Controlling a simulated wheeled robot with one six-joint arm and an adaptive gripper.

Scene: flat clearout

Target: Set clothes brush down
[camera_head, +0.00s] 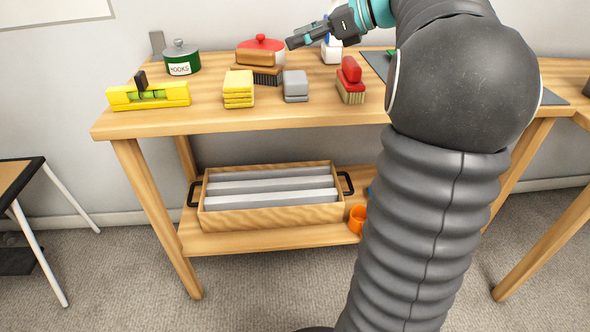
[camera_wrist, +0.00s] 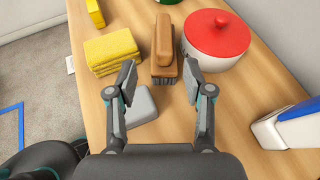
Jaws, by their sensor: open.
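A brown wooden brush (camera_head: 256,58) with dark bristles, which I take for the clothes brush, stands bristles down on the wooden table (camera_head: 215,115). In the wrist view the brush (camera_wrist: 163,48) lies ahead, lined up between the open fingers, its bristle end near the fingertips. My gripper (camera_head: 297,42) is open, empty and apart from the brush, above and to its right in the head view. The open fingers also show in the wrist view (camera_wrist: 160,78). A red brush (camera_head: 350,85) with pale bristles stands farther right.
A red-lidded pot (camera_head: 262,44) is close beside the brown brush. Folded yellow cloths (camera_head: 239,90) and a grey block (camera_head: 295,85) stand in front. A green tin (camera_head: 181,60), a yellow level (camera_head: 150,96) and a white-blue bottle (camera_head: 331,50) are nearby. A wooden tray (camera_head: 270,217) is below.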

